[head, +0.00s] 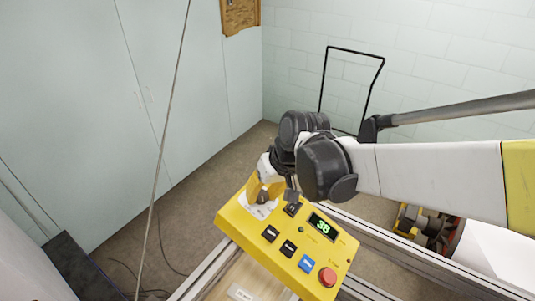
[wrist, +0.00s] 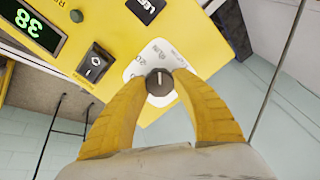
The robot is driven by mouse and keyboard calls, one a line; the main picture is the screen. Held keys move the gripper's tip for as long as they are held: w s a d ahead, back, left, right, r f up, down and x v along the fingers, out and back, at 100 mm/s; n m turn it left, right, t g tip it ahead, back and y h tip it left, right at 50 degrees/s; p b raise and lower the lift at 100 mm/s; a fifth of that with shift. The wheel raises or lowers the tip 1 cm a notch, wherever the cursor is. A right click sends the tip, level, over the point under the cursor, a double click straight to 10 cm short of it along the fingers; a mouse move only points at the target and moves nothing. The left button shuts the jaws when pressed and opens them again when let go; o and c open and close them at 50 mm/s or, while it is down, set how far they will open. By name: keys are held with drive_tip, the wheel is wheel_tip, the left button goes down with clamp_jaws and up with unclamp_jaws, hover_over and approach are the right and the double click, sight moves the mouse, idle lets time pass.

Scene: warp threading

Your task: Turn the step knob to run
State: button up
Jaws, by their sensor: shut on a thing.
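The step knob is a small dark round knob with a light pointer line, on a white label plate at the corner of a yellow control box. In the wrist view the knob (wrist: 159,84) sits between the yellow fingertips of my gripper (wrist: 160,88), which is shut on it. In the head view my gripper (head: 265,188) reaches down to the box's far left corner, and the knob (head: 262,197) is partly hidden. The yellow control box (head: 240,222) shows a green 38 on its display (head: 323,226).
Black switches (head: 271,234), a blue button (head: 306,264) and a red round button (head: 327,277) sit on the same panel. Metal rails (head: 210,270) run beside the box. A thin cord (head: 165,125) hangs at the left. Open floor (head: 190,190) lies beyond the box.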

drive_tip(key=o, duration=1.2)
drive_tip(key=shift+w, duration=0.1)
drive_tip(key=v, duration=1.2)
